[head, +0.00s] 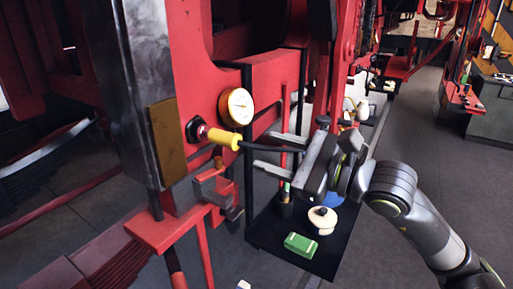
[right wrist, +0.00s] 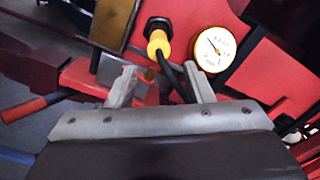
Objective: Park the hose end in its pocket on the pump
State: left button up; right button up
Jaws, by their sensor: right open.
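The yellow hose end (head: 222,137) sits at a dark round fitting (head: 196,130) on the red machine, left of the gauge's lower edge. Its black hose (head: 285,151) runs right from it toward my right gripper. My right gripper (head: 262,150) is open, with its two fingers on either side of the hose and apart from the yellow end. In the right wrist view, the hose end (right wrist: 158,43) is ahead, between and beyond the fingertips. I cannot tell for certain which part is the pump or its pocket. My left gripper is not in view.
A round gauge (head: 236,106) is above the hose end. A red bracket with a grey clamp-like part (head: 212,190) stands below it. A black tray (head: 318,261) under my right gripper holds a green block (head: 300,245) and a white round item (head: 322,220). Floor at right is clear.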

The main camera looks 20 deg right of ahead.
aim_at(238, 143)
jog(key=b+x, duration=0.2)
jog(key=x, duration=0.5)
jog(key=shift+s+f, duration=0.1)
jog(key=shift+f, duration=0.05)
jog(key=shift+b+x, duration=0.4)
jog(key=shift+x, duration=0.55)
jog(key=shift+c, duration=0.2)
jog(key=c, duration=0.9)
grip_shut()
jog(key=shift+s+d, duration=0.15)
jog(key=shift+v, duration=2)
jog(key=shift+s+d+p, duration=0.3)
jog(key=shift+s+d, duration=0.05)
jog(key=shift+s, duration=0.15)
